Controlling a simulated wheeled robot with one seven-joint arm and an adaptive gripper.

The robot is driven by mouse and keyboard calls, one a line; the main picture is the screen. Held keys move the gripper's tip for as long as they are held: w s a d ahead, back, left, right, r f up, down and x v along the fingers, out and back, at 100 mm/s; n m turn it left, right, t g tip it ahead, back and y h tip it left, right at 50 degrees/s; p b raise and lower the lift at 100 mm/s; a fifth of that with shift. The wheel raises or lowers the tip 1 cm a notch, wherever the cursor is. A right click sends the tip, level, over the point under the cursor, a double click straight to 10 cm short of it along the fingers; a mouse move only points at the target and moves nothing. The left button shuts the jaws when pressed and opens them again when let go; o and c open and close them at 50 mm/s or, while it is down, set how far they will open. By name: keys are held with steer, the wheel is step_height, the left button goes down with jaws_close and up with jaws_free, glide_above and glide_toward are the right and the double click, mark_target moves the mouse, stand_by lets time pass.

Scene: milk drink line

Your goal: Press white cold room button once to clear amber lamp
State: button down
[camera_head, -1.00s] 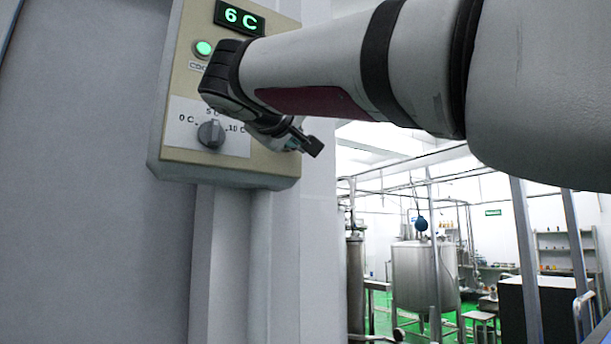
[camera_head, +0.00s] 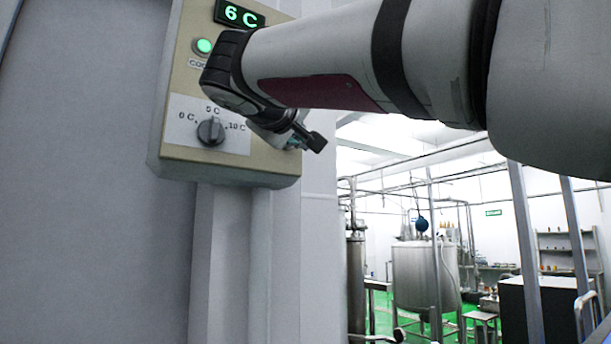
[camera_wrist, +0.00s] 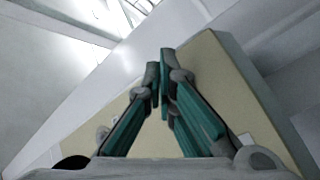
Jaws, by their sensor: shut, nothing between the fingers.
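The beige cold room control panel (camera_head: 172,137) is on the grey wall at the left of the head view, and it also fills part of the wrist view (camera_wrist: 215,75). A round green lamp (camera_head: 204,46) glows on it. I cannot see the white button or an amber lamp; my arm covers the right part of the panel. My gripper (camera_head: 316,143) is at the panel's lower right edge in the head view. In the wrist view my gripper (camera_wrist: 160,62) has its teal-sided fingers together and empty, with the panel behind; contact cannot be told.
A green display (camera_head: 240,15) reads 6 C at the panel's top. A dark rotary knob (camera_head: 210,131) with temperature marks is low on the panel. A steel tank (camera_head: 424,275) and pipework stand far behind at the right, beyond open space.

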steer(key=shift+s+d, duration=0.2)
steer(key=shift+s, duration=0.05)
steer(key=s+d, duration=0.1)
steer(key=s+d+b, duration=0.1)
steer(key=s, duration=0.2)
steer(key=shift+s+d+b, duration=0.1)
steer(key=shift+d+b, duration=0.3)
stand_by(0.9)
steer(key=s+d+f+m+g, duration=0.1)
steer(key=s+d+f+g, duration=0.15)
steer(key=d+f, duration=0.45)
steer(key=s+d+f+g, duration=0.1)
steer(key=d+f+g, duration=0.2)
steer(key=f, duration=0.7)
steer(key=s+d+f+m+g, duration=0.1)
steer(key=s+d+f+g, duration=0.1)
steer(key=d+f, duration=0.5)
steer(key=s+f+m+g+y, duration=0.1)
steer(key=s+f+g, duration=0.1)
steer(key=s+f, duration=0.3)
steer(key=s+d+f+m+g+y, duration=0.1)
steer(key=s+f, duration=0.5)
steer(key=f, duration=0.7)
steer(key=s+d+f+m+g+y, duration=0.1)
steer(key=s+f+m+g+y, duration=0.1)
steer(key=s+f, duration=0.3)
step_height(320, 180, down, 5)
steer(key=shift+s+r+m+g, duration=0.25)
steer(key=shift+m+g, duration=0.1)
steer(key=shift+m, duration=0.35)
